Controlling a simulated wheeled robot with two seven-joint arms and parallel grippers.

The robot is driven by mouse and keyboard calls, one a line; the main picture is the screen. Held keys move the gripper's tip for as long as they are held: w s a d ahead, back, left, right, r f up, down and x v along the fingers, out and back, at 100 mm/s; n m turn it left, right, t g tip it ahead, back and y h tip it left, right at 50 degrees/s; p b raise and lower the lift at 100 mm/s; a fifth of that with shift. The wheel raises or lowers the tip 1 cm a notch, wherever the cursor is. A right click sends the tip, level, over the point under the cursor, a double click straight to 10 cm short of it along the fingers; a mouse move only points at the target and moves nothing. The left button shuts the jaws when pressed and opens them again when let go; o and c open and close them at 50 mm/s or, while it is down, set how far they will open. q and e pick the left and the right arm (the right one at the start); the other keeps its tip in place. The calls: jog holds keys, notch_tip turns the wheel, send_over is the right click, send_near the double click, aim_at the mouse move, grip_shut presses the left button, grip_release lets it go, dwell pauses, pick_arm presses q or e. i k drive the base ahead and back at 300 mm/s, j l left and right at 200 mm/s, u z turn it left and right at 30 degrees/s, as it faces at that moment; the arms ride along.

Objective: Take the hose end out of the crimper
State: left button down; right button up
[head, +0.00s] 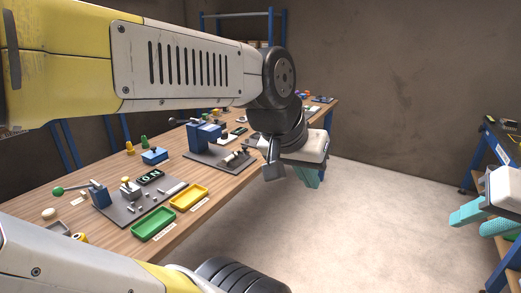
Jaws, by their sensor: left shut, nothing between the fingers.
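A blue bench device (203,137) on a dark base plate stands on the wooden bench, and it may be the crimper. A small light, rod-like part (237,157) lies at its right side; I cannot tell whether this is the hose end. My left gripper (308,179) has teal fingers, shut and empty, pointing down just off the bench's right edge, right of the blue device. My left arm crosses the view above the bench. My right gripper (473,220) is at the far right, away from the bench, its two teal fingers apart.
A lever press (98,193) on a grey plate, a green tray (154,224) and a yellow tray (189,197) occupy the near part of the wooden bench (100,166). Blue shelving (270,28) stands behind. Another workbench (495,140) is at right. Open floor lies between.

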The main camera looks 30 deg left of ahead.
aim_at(233, 155)
jog(key=i+u, duration=0.45)
jog(key=i+l+u, duration=0.1)
jog(key=i+u, duration=0.3)
jog(key=i+j+u, duration=0.1)
jog(key=u, duration=0.35)
jog(key=i+u, duration=0.3)
jog(key=u, duration=0.15)
jog(key=i+l+u, duration=0.1)
jog(key=u, duration=0.35)
jog(key=i, duration=0.1)
